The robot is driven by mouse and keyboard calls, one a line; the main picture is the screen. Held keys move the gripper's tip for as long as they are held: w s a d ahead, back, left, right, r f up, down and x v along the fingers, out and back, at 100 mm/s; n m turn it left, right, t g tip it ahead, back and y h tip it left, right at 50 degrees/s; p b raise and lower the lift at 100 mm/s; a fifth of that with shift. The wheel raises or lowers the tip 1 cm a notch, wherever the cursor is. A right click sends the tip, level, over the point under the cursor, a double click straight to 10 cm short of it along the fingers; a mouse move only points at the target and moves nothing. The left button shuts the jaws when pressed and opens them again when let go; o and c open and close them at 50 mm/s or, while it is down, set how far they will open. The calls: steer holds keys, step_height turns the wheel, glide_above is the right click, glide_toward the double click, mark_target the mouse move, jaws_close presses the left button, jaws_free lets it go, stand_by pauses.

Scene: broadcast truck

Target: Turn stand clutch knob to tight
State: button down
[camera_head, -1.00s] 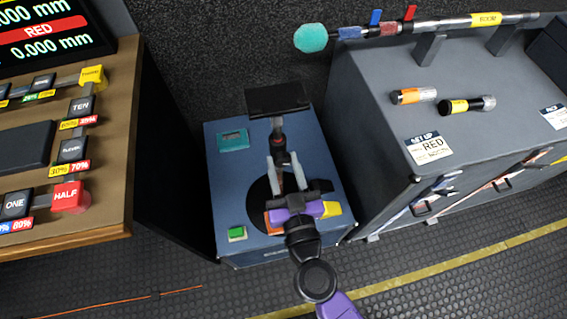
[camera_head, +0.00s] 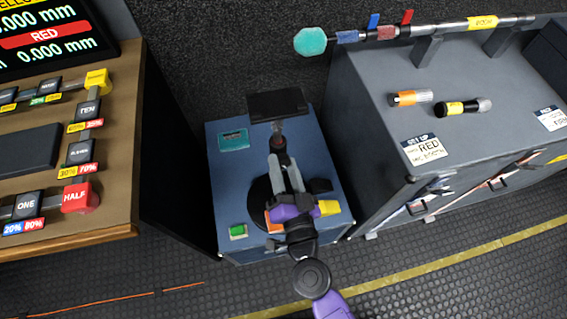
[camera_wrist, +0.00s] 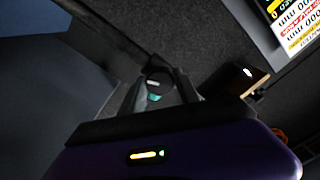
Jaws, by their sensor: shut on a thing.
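The stand rises from a round black base (camera_head: 260,203) on a blue cabinet (camera_head: 222,165) and carries a flat black panel (camera_head: 277,104). The clutch knob (camera_head: 278,143) is a small dark round part on the stand below the panel. In the wrist view the dark knob (camera_wrist: 158,77) shows between the fingertips, with a teal patch just below it. My gripper (camera_head: 281,160) reaches in from the front, its grey fingers shut on the knob. It also shows in the wrist view (camera_wrist: 158,95). The knob's tight marking cannot be made out.
A teal box (camera_head: 233,140) and a green button (camera_head: 238,231) sit on the cabinet. A grey case (camera_head: 370,120) with a microphone boom (camera_head: 440,27) and two cylinders stands right. A wooden console (camera_head: 120,190) stands left. Dark gaps separate them from the cabinet.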

steer(key=m, duration=0.5)
steer(key=shift+m, duration=0.3)
steer(key=m+b, duration=0.1)
steer(key=m, duration=0.4)
steer(key=shift+f, duration=0.1)
steer(key=m, duration=0.6)
steer(key=shift+b, duration=0.4)
steer(key=m+b, duration=0.1)
steer(key=m, duration=0.4)
steer(key=shift+m, duration=0.3)
steer(key=c, duration=0.9)
jaws_free()
steer(key=shift+s, duration=0.1)
